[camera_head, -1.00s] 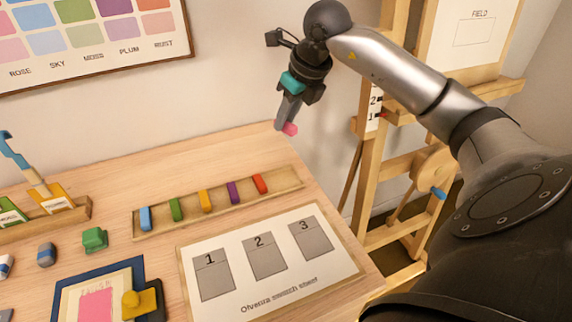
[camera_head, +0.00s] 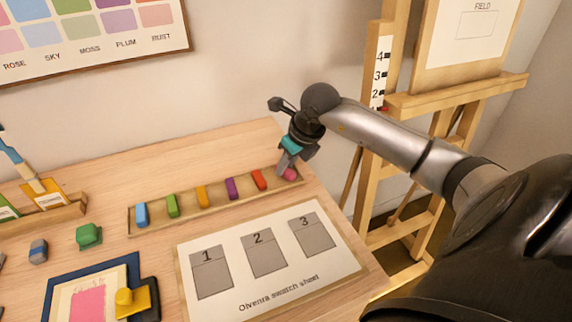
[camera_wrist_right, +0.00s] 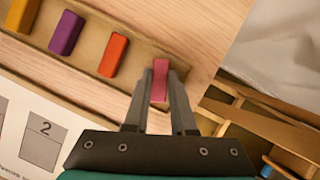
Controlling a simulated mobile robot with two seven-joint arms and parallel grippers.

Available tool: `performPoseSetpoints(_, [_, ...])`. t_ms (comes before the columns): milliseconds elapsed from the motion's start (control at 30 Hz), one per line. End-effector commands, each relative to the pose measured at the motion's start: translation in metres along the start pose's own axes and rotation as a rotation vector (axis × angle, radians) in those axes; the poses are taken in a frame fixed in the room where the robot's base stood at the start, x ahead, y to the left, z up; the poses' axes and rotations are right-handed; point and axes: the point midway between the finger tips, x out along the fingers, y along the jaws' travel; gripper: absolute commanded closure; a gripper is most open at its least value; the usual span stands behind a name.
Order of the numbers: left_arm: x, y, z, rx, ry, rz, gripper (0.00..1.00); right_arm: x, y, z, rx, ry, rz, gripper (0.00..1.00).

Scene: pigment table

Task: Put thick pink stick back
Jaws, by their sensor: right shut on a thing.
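The thick pink stick (camera_wrist_right: 160,80) is between the fingers of my right gripper (camera_wrist_right: 159,100), which is shut on it. In the head view the right gripper (camera_head: 287,166) is low at the right end of the wooden stick tray (camera_head: 190,222), and the pink stick (camera_head: 290,174) shows at its fingertips. In the wrist view the stick is over the tray's end, just right of the orange-red stick (camera_wrist_right: 113,55). I cannot tell whether it touches the tray floor. My left gripper is not in view.
The tray also holds purple (camera_head: 232,188), yellow (camera_head: 203,197), green (camera_head: 172,205) and blue (camera_head: 141,214) sticks. A swatch sheet (camera_head: 270,286) lies in front. A wooden easel (camera_head: 455,95) stands to the right, beyond the table edge.

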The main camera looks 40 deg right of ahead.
Motion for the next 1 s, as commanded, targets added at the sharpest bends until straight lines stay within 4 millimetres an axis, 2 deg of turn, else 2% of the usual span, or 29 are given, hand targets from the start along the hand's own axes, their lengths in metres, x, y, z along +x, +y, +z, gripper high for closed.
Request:
performPoseSetpoints(233, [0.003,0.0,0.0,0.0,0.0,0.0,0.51,0.002,0.0,-0.001,-0.001,-0.001,0.0,1.0])
performPoseSetpoints(267, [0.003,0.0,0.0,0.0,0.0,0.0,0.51,0.002,0.0,-0.001,-0.001,0.0,0.0,0.74])
performPoseSetpoints(500, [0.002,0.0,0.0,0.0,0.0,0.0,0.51,0.001,0.0,0.0,-0.001,0.0,0.0,0.47])
performPoseSetpoints(867, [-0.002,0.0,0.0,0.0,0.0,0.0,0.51,-0.004,0.0,0.002,-0.001,-0.001,0.0,0.46])
performPoseSetpoints(1000, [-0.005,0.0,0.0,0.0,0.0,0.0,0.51,-0.026,-0.001,0.002,-0.004,-0.002,-0.004,0.46])
